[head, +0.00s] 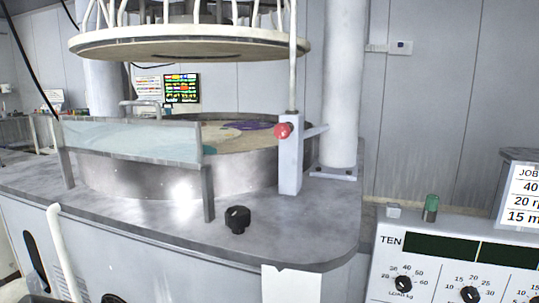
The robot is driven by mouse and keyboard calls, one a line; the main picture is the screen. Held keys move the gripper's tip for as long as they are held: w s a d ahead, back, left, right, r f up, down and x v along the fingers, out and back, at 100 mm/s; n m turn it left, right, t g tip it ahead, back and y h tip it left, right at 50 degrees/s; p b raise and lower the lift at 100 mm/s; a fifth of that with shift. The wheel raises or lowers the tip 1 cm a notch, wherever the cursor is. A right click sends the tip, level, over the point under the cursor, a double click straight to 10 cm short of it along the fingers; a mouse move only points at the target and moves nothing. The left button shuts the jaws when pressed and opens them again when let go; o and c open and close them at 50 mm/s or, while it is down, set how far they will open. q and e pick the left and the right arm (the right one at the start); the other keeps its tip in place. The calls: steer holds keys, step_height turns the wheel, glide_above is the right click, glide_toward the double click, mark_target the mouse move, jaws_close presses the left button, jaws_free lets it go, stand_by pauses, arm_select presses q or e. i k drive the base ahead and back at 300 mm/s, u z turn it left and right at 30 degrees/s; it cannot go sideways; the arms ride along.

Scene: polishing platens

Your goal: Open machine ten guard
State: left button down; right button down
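The control panel (380,262) at the lower right is marked TEN. To its left stands the grey machine with a round platen basin (240,170). A clear, glass-like guard panel (130,141) stands across the front left of the basin. It is held between two grey metal posts, and the right post (208,185) comes down to the machine top. A metal bar handle (140,104) shows behind the panel's upper edge. Whether the handle belongs to the guard I cannot tell. Neither of my grippers is in view.
A round upper plate (190,42) hangs above the basin. A white post (290,165) with a red knob (283,130) stands at the basin's right, beside a thick column (343,90). A black knob (237,219) sits on the front of the machine top (300,228).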

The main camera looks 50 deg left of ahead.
mark_target(159, 121)
steer(key=u, duration=2.6)
steer(key=k, duration=0.5)
steer(key=u, duration=0.65)
steer(key=i, duration=0.65)
steer(key=z, duration=0.1)
